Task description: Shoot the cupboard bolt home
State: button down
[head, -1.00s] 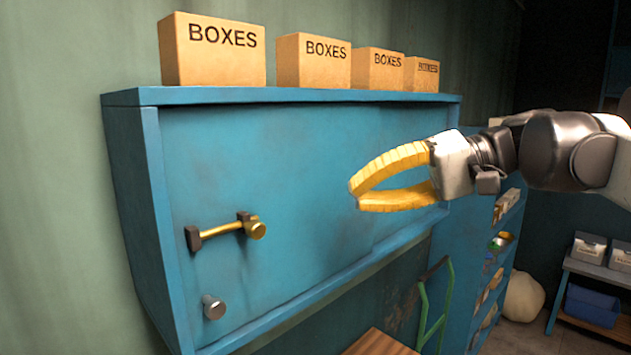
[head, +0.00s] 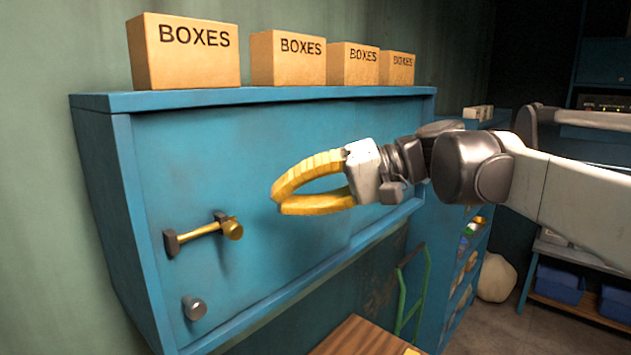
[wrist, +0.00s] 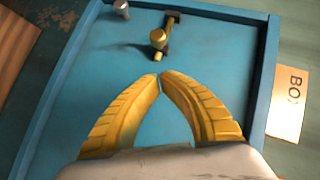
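The blue cupboard (head: 285,165) hangs on the wall, its front closed. Its brass bolt (head: 200,231) sits at the front's left side, running between two dark brackets, with a round brass knob (head: 232,229) at its right end. The bolt also shows at the top of the wrist view (wrist: 168,28), its knob (wrist: 158,38) facing the camera. My gripper (head: 277,200) has its curved yellow fingers brought together at the tips, with nothing between them. It is in front of the cupboard, right of the knob and apart from it. The wrist view shows the fingertips (wrist: 159,77) just short of the knob.
A silver knob (head: 194,307) sticks out of the cupboard front below the bolt. Several cardboard boxes (head: 185,52) stand on the cupboard top. Below are a wooden surface (head: 365,336) and a green tubular frame (head: 424,290). Shelves stand at the right. The space between gripper and bolt is clear.

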aim_at(233, 225)
jog(key=a, duration=0.1)
jog(key=s+a+f+p, duration=0.1)
jog(key=s+a+f, duration=0.1)
jog(key=a, duration=0.1)
jog(key=shift+s+f, duration=0.2)
jog(key=shift+s, duration=0.05)
jog(key=shift+s+a, duration=0.7)
jog(key=shift+s, duration=0.15)
jog(key=shift+s+a, duration=0.65)
jog(key=shift+s, duration=0.2)
jog(key=shift+w, duration=0.2)
jog(key=shift+r, duration=0.1)
